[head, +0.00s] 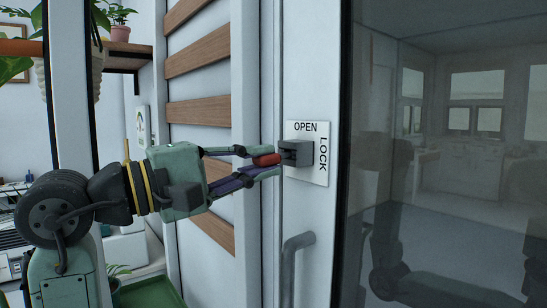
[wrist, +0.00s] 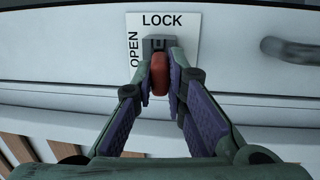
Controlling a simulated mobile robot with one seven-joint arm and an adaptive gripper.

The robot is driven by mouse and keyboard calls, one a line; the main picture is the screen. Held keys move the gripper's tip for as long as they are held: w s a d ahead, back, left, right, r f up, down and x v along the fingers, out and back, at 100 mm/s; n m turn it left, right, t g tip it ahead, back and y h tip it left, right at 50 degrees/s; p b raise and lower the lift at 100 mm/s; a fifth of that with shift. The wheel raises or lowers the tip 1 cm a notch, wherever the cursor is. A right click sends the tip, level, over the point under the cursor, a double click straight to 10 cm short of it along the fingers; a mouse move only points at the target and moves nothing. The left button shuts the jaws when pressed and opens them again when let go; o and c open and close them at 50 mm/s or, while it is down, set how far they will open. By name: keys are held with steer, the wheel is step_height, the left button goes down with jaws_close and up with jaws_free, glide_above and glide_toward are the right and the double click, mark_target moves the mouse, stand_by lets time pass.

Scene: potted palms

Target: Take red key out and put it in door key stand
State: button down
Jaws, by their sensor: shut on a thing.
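The red key (head: 266,160) is between the fingertips of my gripper (head: 262,161), which is shut on it. In the wrist view the key's red body (wrist: 159,74) shows between the fingers. The door key stand is a grey block (head: 296,153) on a white plate (head: 320,178) marked OPEN and LOCK, fixed to the door. The block also shows in the wrist view (wrist: 157,43), right in front of the key. The key is right at the block's face; whether its tip is inside I cannot tell, as the fingers hide it.
A grey door handle (head: 290,270) sticks out below the plate; it also shows in the wrist view (wrist: 292,52). Dark glass (head: 450,170) fills the right side. Wooden slats (head: 200,113) line the wall behind my gripper. A potted plant (head: 116,22) stands on a shelf at upper left.

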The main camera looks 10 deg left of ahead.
mark_target(257, 159)
steer(key=shift+r+v, duration=0.1)
steer(key=shift+v, duration=1.05)
steer(key=shift+r+v, duration=0.15)
steer(key=shift+v, duration=0.95)
steer(key=shift+s+d, duration=0.15)
steer(key=shift+s, duration=0.05)
